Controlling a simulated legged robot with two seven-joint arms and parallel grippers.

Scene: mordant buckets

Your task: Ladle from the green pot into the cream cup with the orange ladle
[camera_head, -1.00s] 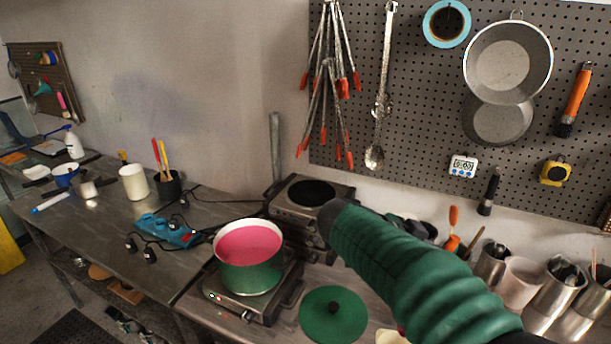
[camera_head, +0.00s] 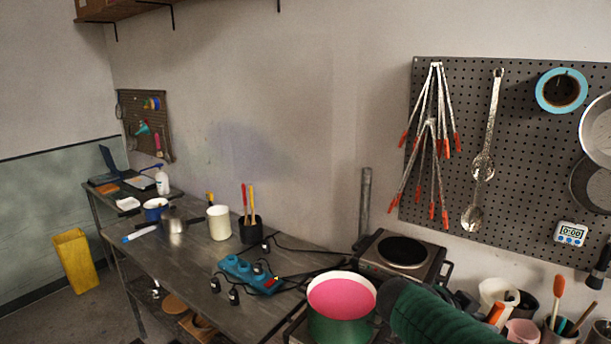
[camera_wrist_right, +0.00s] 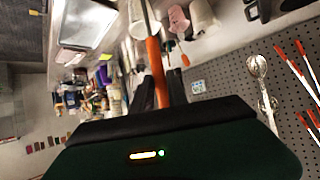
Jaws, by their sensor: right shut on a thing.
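The green pot (camera_head: 340,318) holds pink liquid and stands in the lower middle of the head view, uncovered. The cream cup (camera_head: 219,223) stands upright on the metal table to its left, beside a black holder. My right arm's green sleeve comes in at the lower right, its dark end overlapping the pot's right edge in the picture. In the right wrist view, my right gripper (camera_wrist_right: 160,90) is shut on the orange ladle (camera_wrist_right: 156,68), around its orange handle; a thin grey shaft runs beyond it. The ladle's bowl is not visible. My left gripper is not in view.
A blue power strip (camera_head: 250,272) with cables lies between the cup and the pot. An empty hot plate (camera_head: 402,252) stands behind the pot. Containers with tools (camera_head: 560,325) crowd the right. The table's front left has some clear room.

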